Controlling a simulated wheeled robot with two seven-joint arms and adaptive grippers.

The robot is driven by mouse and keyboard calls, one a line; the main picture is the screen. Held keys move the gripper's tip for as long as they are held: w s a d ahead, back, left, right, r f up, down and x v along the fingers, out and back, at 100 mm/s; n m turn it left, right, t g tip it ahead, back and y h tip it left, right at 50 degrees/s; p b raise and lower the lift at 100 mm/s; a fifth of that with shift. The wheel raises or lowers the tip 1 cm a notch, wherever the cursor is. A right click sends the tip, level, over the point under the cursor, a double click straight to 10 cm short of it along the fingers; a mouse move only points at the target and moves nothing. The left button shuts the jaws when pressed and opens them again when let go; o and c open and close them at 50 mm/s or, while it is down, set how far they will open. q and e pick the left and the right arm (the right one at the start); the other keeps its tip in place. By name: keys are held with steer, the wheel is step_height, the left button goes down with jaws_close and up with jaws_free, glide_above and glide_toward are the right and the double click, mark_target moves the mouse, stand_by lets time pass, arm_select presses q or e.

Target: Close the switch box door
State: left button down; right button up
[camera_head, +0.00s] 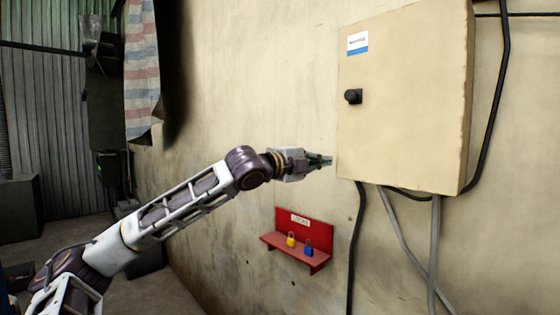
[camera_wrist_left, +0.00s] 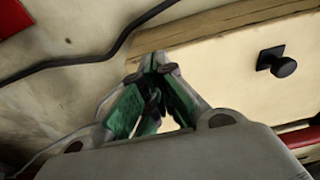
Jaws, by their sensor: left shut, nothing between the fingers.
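The switch box (camera_head: 405,100) is a beige metal cabinet on the wall at the upper right of the head view. Its door (camera_head: 385,120) lies flat over the front and looks shut or nearly so; I cannot tell if a small gap is left. A black knob (camera_head: 353,96) sits near the door's left edge and also shows in the left wrist view (camera_wrist_left: 277,62). My left gripper (camera_head: 328,161) is shut and empty beside the box's lower left edge. In the left wrist view its fingertips (camera_wrist_left: 156,65) overlap the box's edge; contact is unclear. My right gripper is out of view.
A red wall shelf (camera_head: 298,243) with a yellow padlock (camera_head: 291,240) and a blue padlock (camera_head: 309,247) is below my left gripper. Cables (camera_head: 357,250) hang under the box. A striped cloth (camera_head: 141,70) hangs at the left. The wall left of the box is clear.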

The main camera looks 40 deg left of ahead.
arm_select(q)
steer(key=s+a+b, duration=0.4)
steer(key=s+a, duration=0.1)
steer(key=a, duration=0.2)
steer(key=shift+s+a+f, duration=0.15)
steer(key=shift+s+a, duration=0.05)
steer(key=shift+s, duration=0.2)
stand_by(1.1)
stand_by(0.5)
steer(key=shift+n, duration=0.3)
